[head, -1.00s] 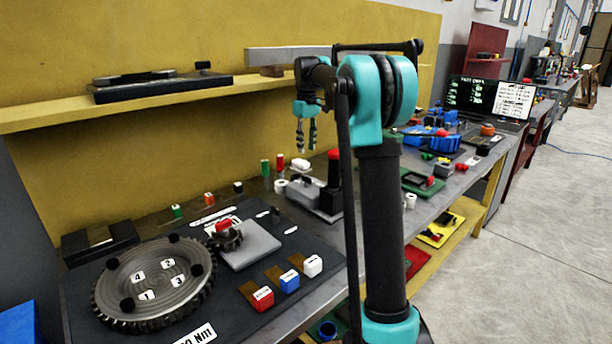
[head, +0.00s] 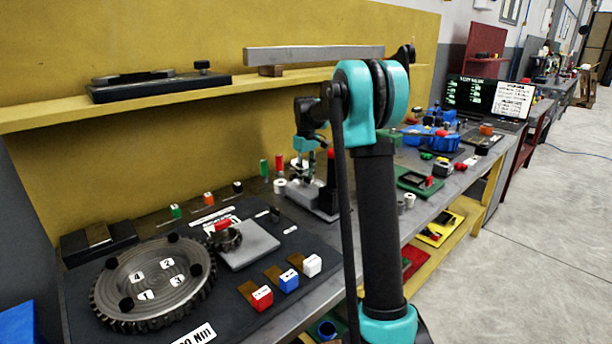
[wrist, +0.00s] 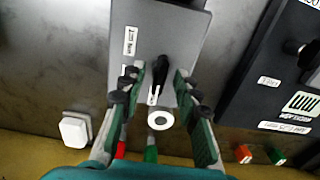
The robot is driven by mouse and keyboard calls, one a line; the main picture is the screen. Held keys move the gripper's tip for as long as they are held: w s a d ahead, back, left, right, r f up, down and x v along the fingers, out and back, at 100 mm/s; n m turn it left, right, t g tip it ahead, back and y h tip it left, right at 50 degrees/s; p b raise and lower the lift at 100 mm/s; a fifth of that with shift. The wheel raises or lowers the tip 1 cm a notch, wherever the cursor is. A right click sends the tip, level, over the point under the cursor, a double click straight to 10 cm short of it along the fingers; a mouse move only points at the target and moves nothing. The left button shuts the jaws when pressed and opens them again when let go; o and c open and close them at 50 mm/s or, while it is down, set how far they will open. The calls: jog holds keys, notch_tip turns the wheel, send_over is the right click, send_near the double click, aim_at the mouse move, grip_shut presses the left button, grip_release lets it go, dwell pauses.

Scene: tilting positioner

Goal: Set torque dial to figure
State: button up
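In the wrist view a black knob (wrist: 160,70) with a white pointer mark sits on a grey block (wrist: 187,28) with white labels. I take it for the torque dial. My gripper (wrist: 160,88) is open, with one finger on each side of the knob and a visible gap to each. I cannot tell how far its tips are above the block. In the head view my gripper (head: 304,160) points down over the grey block (head: 322,208), partly lost against the clutter. The knob is hidden there. The label figures are too small to read.
A red-topped black post (head: 332,168) stands on the block. A white ring (wrist: 160,118) stands at the block's end, close to the fingers. A white rounded piece (wrist: 75,130) lies to the side. A dark board (head: 215,318) with a toothed wheel (head: 150,315) is at left.

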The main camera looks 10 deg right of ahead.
jog(key=shift+c, duration=0.3)
grip_shut()
jog(key=shift+m, duration=0.4)
jog(key=m, duration=0.4)
jog(key=shift+m, duration=0.3)
jog(key=m, duration=1.1)
jog(key=shift+m, duration=0.4)
jog(key=m, duration=0.6)
jog(key=shift+m, duration=0.3)
